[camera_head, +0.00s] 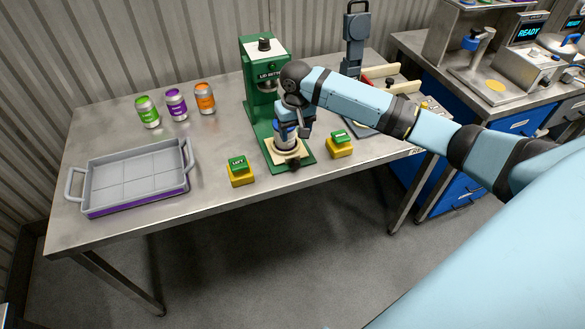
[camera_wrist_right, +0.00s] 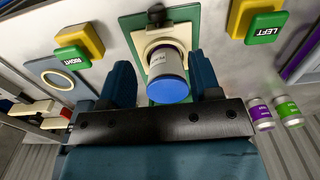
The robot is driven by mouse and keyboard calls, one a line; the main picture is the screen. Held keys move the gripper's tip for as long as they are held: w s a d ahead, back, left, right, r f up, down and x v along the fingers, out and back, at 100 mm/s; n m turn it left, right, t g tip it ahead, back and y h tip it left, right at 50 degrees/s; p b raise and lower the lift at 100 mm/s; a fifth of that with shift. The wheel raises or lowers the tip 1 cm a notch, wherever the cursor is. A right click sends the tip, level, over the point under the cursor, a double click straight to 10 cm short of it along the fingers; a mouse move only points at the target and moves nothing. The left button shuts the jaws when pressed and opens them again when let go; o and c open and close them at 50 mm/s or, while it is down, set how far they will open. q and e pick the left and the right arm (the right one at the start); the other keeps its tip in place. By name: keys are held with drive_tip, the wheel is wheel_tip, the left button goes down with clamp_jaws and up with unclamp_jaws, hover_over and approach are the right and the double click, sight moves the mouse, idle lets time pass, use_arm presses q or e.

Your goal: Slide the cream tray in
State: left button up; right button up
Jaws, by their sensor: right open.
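The cream tray (camera_head: 272,153) is at the front of the green can seamer's base (camera_head: 307,156), with a dark knob (camera_head: 293,165) at its front edge. A light can (camera_head: 287,143) with a blue top stands upright on the tray. In the right wrist view the can (camera_wrist_right: 168,62) and cream tray (camera_wrist_right: 147,40) show between and beyond my fingers. My right gripper (camera_head: 297,130) is open over the can, one finger on each side. I cannot tell if the fingers touch it. My left gripper is not in view.
Yellow blocks with green LEFT (camera_head: 240,177) and RIGHT (camera_head: 340,150) buttons flank the base. Green, purple and orange cans (camera_head: 177,104) stand at the back left. A grey tray (camera_head: 131,182) lies left. A dark press (camera_head: 352,50) stands behind my arm. The table front between is bare.

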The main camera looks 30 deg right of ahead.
sight(296, 162)
drive_tip(key=f, duration=1.3)
drive_tip(key=shift+w+d+f, duration=0.1)
drive_tip(key=shift+d+f, duration=0.1)
